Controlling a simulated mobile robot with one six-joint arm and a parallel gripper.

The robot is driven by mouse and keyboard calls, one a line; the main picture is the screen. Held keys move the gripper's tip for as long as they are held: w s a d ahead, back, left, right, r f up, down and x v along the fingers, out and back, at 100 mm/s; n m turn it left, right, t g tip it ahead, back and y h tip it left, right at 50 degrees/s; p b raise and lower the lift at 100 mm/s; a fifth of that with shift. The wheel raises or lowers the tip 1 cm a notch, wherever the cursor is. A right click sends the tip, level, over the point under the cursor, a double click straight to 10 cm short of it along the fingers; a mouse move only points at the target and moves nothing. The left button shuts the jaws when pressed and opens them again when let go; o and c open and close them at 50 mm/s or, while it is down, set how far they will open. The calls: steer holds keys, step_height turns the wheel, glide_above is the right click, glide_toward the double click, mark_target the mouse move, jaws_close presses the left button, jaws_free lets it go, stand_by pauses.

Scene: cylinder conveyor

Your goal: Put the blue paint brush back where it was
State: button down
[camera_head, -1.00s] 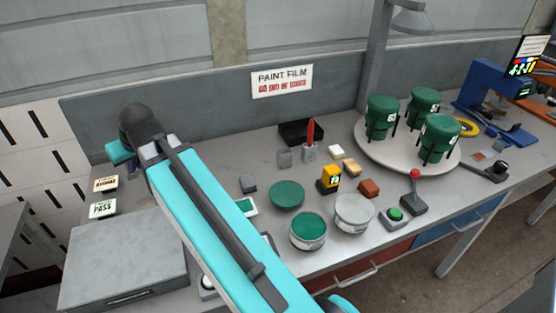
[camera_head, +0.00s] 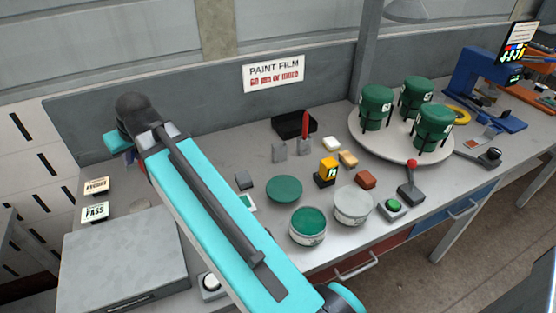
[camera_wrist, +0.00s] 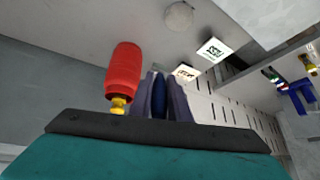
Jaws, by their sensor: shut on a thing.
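My gripper (camera_wrist: 161,92) is shut on a narrow dark blue piece (camera_wrist: 160,95), seen between its fingers in the wrist view; I take it for the blue paint brush. Most of the brush is hidden. In the head view the gripper is largely hidden behind my arm, at the left above the bench. A red brush (camera_head: 306,125) stands upright in a grey block (camera_head: 304,147). Another grey block (camera_head: 279,152) beside it shows no brush.
A red cylinder with a yellow neck (camera_wrist: 123,72) shows close beside my fingers in the wrist view. PASS sign (camera_head: 95,212) and grey box (camera_head: 122,262) are at left.

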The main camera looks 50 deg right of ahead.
steer(key=s+d+m+g+p, duration=0.1)
steer(key=s+d+g, duration=0.1)
steer(key=d, duration=1)
steer(key=s+d+m+g+p, duration=0.1)
steer(key=s+d+p, duration=0.1)
steer(key=d, duration=1.1)
steer(key=s+d+g+p, duration=0.1)
steer(key=s+d+g, duration=0.1)
steer(key=s+d, duration=0.4)
steer(key=s+d+r+g+p, duration=0.1)
steer(key=s+d, duration=0.5)
steer(key=d, duration=0.7)
steer(key=shift+d+r+m+g+h, duration=0.3)
steer(key=shift+d+m+g+h, duration=0.1)
steer(key=shift+s, duration=0.1)
step_height(320, 180, down, 6)
steer(key=p, duration=0.2)
steer(key=shift+f, duration=0.15)
steer(key=shift+f+p, duration=0.65)
steer(key=shift+f, duration=1.3)
